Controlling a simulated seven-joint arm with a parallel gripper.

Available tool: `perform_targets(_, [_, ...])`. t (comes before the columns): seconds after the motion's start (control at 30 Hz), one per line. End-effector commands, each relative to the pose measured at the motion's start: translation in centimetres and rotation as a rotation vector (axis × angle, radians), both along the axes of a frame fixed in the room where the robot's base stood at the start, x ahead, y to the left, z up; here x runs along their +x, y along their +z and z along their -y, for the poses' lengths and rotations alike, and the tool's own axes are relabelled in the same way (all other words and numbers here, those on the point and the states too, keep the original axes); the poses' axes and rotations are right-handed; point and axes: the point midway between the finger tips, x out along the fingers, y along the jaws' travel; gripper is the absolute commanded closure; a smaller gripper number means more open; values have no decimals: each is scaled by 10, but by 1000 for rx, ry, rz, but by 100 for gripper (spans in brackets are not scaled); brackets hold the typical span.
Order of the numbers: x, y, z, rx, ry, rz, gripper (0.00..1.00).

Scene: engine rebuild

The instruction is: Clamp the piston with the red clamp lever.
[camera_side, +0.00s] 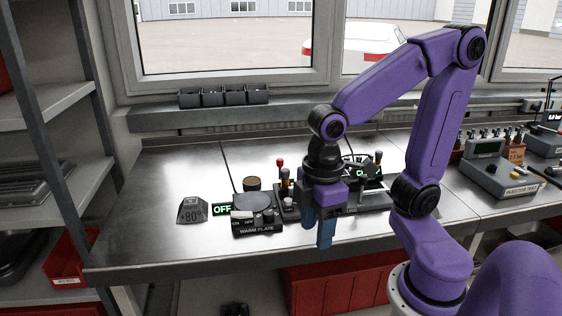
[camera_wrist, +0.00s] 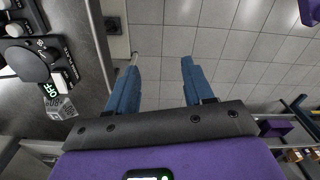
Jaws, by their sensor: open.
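A lever with a red knob (camera_side: 280,162) stands upright on the dark fixture (camera_side: 288,213) behind the warm plate, just left of my gripper in the side view. A dark brown cylinder (camera_side: 252,184) stands behind the warm plate; I cannot tell whether it is the piston. My gripper (camera_side: 317,230) points down with its blue fingers in front of the fixture, near the bench's front edge, and hides part of it. In the wrist view my gripper (camera_wrist: 161,75) is open, with nothing between its fingers. Neither the red knob nor a clear piston shows there.
The warm plate (camera_side: 257,226) with an "OFF" display (camera_side: 222,209) and a "+80°" block (camera_side: 192,211) sit left of my gripper. The warm plate also shows in the wrist view (camera_wrist: 32,62). More levers stand right of my gripper. The left of the bench (camera_side: 140,215) is clear.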

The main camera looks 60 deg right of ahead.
Motion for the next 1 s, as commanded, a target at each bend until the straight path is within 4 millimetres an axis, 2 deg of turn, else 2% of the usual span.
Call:
perform_targets(0.03, [22,7,-4,-1,-35,0,48])
perform_targets(0.23, [101,32,2,-6,-137,-1,48])
perform_targets(0.37, [152,46,20,-10,-205,-4,48])
perform_targets(0.47, [189,55,41,-13,-256,-6,48])
perform_targets(0.57, [223,63,69,-14,-308,-8,48])
perform_targets(0.7, [264,72,118,-16,-380,-11,48])
perform_targets(0.83, [293,78,171,-17,-447,-14,48])
perform_targets(1.0, [313,83,247,-17,-531,-18,48])
